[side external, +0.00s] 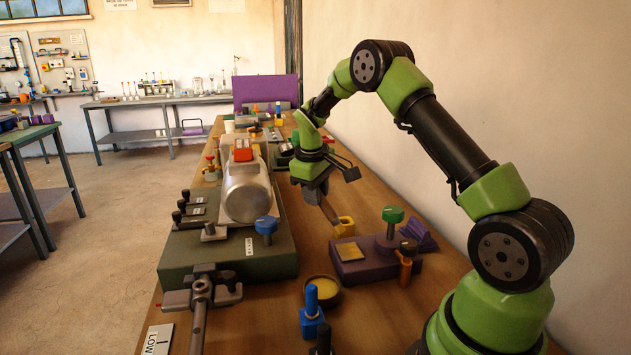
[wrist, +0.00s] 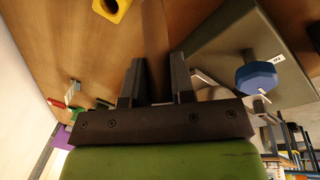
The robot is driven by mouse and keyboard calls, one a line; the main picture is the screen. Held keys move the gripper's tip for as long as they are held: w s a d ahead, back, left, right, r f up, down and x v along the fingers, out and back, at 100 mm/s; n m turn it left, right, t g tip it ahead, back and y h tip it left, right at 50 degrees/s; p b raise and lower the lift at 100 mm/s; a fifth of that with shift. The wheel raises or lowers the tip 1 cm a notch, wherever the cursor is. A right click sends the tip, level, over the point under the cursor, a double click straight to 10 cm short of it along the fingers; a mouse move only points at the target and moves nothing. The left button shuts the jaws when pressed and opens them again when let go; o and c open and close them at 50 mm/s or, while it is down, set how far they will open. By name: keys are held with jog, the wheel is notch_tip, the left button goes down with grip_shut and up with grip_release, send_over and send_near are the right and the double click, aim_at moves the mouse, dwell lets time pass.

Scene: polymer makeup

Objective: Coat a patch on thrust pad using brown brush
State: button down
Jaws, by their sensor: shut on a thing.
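My gripper (side external: 317,192) is shut on the brown brush (side external: 329,212) and holds it tilted in the air. In the wrist view the brush (wrist: 154,40) runs as a dark brown strip between my two fingers (wrist: 156,75). Its tip is not clear. What looks like the thrust pad (side external: 350,251) is a flat gold square on a purple block (side external: 375,268). It lies below and to the right of my gripper, apart from the brush. A brown bowl (side external: 334,298) with yellow contents stands nearer the camera.
A yellow holder (side external: 345,228) stands just beyond the purple block and shows in the wrist view (wrist: 112,8). A green knob (side external: 392,215) rises from the block. A blue-handled tool (side external: 311,302) stands in front. A green machine base (side external: 215,258) with a blue knob (side external: 266,226) is left.

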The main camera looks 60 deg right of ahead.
jog(key=shift+f, duration=0.45)
jog(key=shift+s+a+f, duration=0.15)
jog(key=shift+f, duration=0.25)
jog(key=shift+s+a+f, duration=0.1)
jog(key=shift+a+f, duration=0.05)
jog(key=shift+f, duration=0.2)
jog(key=shift+s+a, duration=2.4)
jog(key=shift+w+d, duration=2.7)
jog(key=shift+d, duration=0.05)
jog(key=shift+a+r, duration=0.1)
jog(key=shift+r, duration=4)
jog(key=shift+s, duration=0.1)
